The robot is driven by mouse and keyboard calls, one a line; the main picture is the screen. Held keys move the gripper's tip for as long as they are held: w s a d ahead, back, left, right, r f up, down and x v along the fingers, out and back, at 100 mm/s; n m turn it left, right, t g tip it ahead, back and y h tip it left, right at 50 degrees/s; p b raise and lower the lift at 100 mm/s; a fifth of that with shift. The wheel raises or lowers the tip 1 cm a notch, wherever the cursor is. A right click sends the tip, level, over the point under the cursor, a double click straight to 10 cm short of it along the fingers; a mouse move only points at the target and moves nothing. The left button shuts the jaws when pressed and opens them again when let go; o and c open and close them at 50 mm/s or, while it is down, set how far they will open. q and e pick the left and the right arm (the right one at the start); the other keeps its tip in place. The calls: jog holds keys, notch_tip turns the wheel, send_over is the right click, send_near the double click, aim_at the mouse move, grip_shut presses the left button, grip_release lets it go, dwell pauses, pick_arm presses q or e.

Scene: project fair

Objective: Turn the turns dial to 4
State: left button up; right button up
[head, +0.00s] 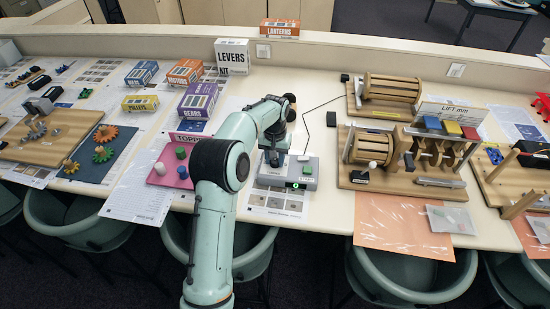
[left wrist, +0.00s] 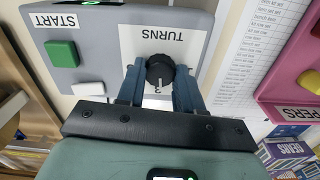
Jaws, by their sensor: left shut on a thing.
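The turns dial (left wrist: 159,68) is a round black knob with a white pointer line, on a grey control box (left wrist: 204,22) below an upside-down TURNS label. A digit, which looks like 3, shows at the dial's lower edge near the pointer. Other scale digits cannot be made out. My left gripper (left wrist: 158,76) is shut on the dial, one finger at each side. In the head view the grey box (head: 309,169) stands on the table and my left gripper (head: 276,158) reaches down onto it, hiding the dial. My right gripper is not in view.
A green button (left wrist: 62,54) and START label sit on the same box, with a white switch (left wrist: 88,89) nearby. A pink board (head: 163,173) with pegs lies left of the box. A wooden drum machine (head: 400,160) stands right, joined by a black cable.

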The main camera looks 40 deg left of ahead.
aim_at(275, 161)
pick_arm(q)
jog(key=m, duration=0.4)
jog(key=shift+m, duration=0.4)
jog(key=m, duration=0.4)
jog(key=shift+m, duration=0.3)
jog(key=o, duration=1)
jog(key=shift+o, duration=0.2)
notch_tip(275, 161, up, 13)
jog(key=shift+r, duration=0.2)
